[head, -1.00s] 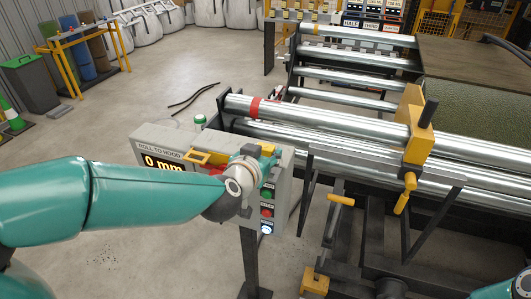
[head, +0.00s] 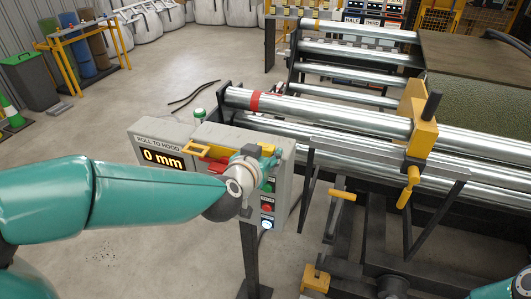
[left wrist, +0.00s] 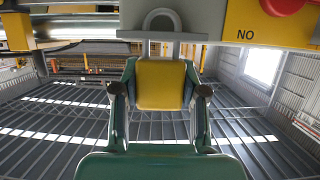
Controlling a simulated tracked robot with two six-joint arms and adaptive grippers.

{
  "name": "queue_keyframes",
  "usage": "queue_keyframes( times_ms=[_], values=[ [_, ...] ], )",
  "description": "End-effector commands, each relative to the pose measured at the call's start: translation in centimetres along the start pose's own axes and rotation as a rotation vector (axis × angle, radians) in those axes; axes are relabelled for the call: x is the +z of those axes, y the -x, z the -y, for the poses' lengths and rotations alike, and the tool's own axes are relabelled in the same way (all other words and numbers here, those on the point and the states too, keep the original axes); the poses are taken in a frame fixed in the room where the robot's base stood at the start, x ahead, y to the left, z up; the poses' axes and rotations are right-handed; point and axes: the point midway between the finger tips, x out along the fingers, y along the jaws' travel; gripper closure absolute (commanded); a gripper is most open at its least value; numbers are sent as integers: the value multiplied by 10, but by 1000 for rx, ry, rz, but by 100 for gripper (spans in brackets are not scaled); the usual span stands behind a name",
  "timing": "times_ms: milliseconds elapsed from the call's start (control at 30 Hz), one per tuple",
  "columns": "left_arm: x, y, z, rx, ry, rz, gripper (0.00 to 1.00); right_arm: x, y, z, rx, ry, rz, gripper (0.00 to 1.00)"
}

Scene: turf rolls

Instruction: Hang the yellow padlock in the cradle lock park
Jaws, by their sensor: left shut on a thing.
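The yellow padlock (left wrist: 162,84) is between the fingers of my left gripper (left wrist: 161,98) in the left wrist view. The gripper is shut on its body, and the grey shackle (left wrist: 162,18) stands up above it. I cannot make out the cradle lock park for certain. My right gripper is not in view.
The control box shows "0 mm" (head: 162,159) and has green, red and white buttons. Metal rollers (head: 340,120) with a yellow clamp (head: 422,135) fill the right. A yellow panel with a red button (left wrist: 283,5) is close at upper right in the wrist view.

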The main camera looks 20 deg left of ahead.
Motion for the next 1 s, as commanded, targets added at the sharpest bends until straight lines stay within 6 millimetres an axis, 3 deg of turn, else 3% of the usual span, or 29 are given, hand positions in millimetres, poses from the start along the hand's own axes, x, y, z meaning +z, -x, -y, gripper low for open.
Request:
queue_keyframes(
  times_ms=[600, 633, 800, 1000],
  values=[
    [15, -6, 0, 0, 0, -1, 100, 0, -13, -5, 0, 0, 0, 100],
    [14, -5, 0, 0, 0, -1, 53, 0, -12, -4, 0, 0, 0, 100],
    [14, -5, 0, 0, 0, -1, 29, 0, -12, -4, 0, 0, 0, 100],
    [14, -5, 0, 0, 0, -1, 29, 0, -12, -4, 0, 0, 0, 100]
  ],
)
